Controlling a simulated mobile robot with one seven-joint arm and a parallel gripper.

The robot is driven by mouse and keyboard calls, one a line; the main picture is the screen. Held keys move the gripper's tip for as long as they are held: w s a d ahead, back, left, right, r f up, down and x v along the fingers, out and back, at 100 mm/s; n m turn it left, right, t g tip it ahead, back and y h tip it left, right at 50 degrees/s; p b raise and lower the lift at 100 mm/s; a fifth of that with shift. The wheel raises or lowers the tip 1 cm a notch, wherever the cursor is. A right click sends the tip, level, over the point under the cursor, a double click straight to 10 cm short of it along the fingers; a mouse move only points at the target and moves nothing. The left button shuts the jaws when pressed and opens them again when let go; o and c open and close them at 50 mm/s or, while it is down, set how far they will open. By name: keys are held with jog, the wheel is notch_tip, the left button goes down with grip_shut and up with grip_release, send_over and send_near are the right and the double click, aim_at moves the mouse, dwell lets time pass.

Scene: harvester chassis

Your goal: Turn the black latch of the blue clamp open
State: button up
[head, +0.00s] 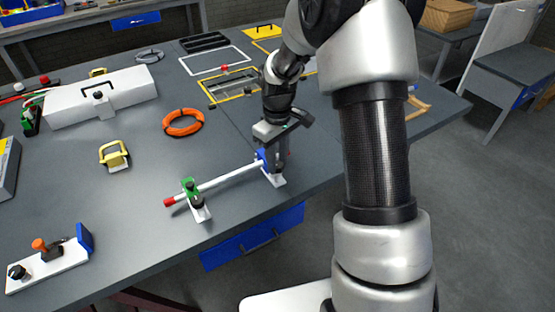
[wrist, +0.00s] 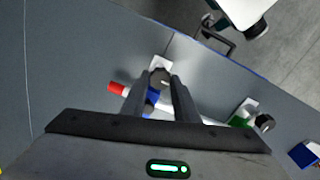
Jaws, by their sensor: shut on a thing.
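The blue clamp (head: 262,156) sits near the front edge of the grey table, around one end of a white rod (head: 225,181) with a red tip. In the wrist view the blue clamp (wrist: 151,98) shows between my fingers. Its black latch (wrist: 160,76) lies between my fingertips; in the head view it is hidden behind my gripper. My gripper (head: 276,160) points down over the clamp, and in the wrist view its fingers (wrist: 162,82) are shut on the latch. The latch's angle is hard to tell.
A green clamp (head: 190,188) holds the rod's other end. An orange ring (head: 183,122), a yellow-handled piece (head: 114,155) and a white box (head: 98,97) lie farther back. A white base with an orange handle (head: 40,245) stands at the left. The table between them is clear.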

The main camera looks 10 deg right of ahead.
aim_at(278, 164)
dwell(0.3)
jog(key=o, duration=0.8)
notch_tip(278, 164, up, 18)
jog(key=shift+f+p, duration=0.25)
jog(key=shift+p, duration=0.35)
jog(key=shift+r, duration=0.1)
jog(key=s+r+m+t+p, duration=0.2)
jog(key=s+r, duration=0.2)
jog(key=s, duration=0.4)
jog(key=s+r+m+t+p, duration=0.1)
jog(key=s+r, duration=0.3)
jog(key=s, duration=0.4)
jog(key=s+r+m+t+p, duration=0.2)
jog(key=s+r+m, duration=0.1)
jog(key=s, duration=0.5)
jog(key=shift+s+r+m+t+p, duration=0.15)
jog(key=shift+r+m+p, duration=0.05)
jog(key=shift+r, duration=0.25)
jog(key=shift+s+r+m+t+p, duration=0.1)
jog(key=shift+r+m+t+p, duration=0.1)
jog(key=shift+r, duration=0.2)
